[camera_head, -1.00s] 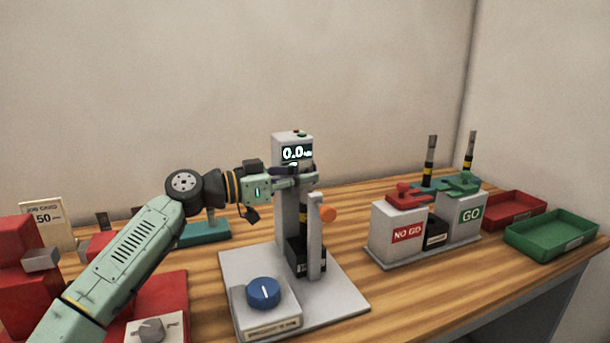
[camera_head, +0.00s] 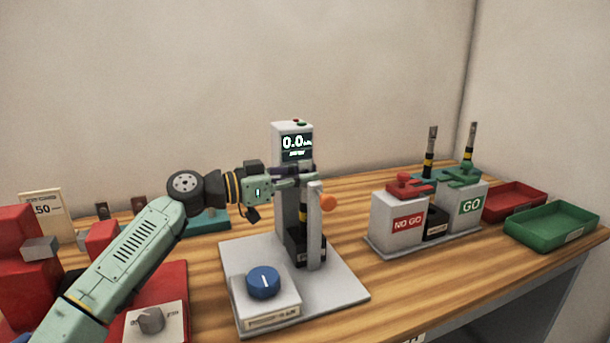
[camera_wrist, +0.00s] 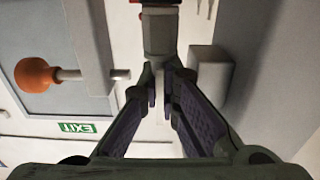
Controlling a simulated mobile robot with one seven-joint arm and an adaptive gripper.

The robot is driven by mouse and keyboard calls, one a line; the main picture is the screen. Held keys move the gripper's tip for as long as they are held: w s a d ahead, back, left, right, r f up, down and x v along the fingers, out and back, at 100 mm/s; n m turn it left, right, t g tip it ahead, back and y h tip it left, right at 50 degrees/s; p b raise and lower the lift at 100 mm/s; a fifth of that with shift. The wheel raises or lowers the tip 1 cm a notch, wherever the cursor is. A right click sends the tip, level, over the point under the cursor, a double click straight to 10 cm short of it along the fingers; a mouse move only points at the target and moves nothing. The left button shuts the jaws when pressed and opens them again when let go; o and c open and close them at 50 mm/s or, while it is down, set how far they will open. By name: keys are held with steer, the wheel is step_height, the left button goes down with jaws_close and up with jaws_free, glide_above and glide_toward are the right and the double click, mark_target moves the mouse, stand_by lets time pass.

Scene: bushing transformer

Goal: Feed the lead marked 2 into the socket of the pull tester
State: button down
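The pull tester (camera_head: 293,190) stands on a grey plate, its display reading 0.0. Its front post (camera_head: 314,235) carries an orange knob (camera_head: 328,203), which shows at the left in the wrist view (camera_wrist: 37,76). My gripper (camera_head: 310,178) reaches in from the left, just under the display. In the wrist view its fingers (camera_wrist: 162,92) close together on a lead's narrow upper part. The lead's dark body with a yellow band (camera_head: 303,204) hangs upright below my gripper, over the black socket block (camera_head: 303,246). The post partly hides the seating. The lead's number is not readable.
A blue knob (camera_head: 263,282) sits on the tester's plate. To the right stand the NO GO block (camera_head: 395,240), the GO block (camera_head: 463,222) and two upright leads. Red (camera_head: 513,201) and green (camera_head: 550,226) trays lie further right. Red fixtures are at the left.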

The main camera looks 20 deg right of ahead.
steer(key=shift+f, duration=0.8)
steer(key=c, duration=1.7)
jaws_free()
step_height(320, 180, up, 10)
steer(key=shift+s+r, duration=0.1)
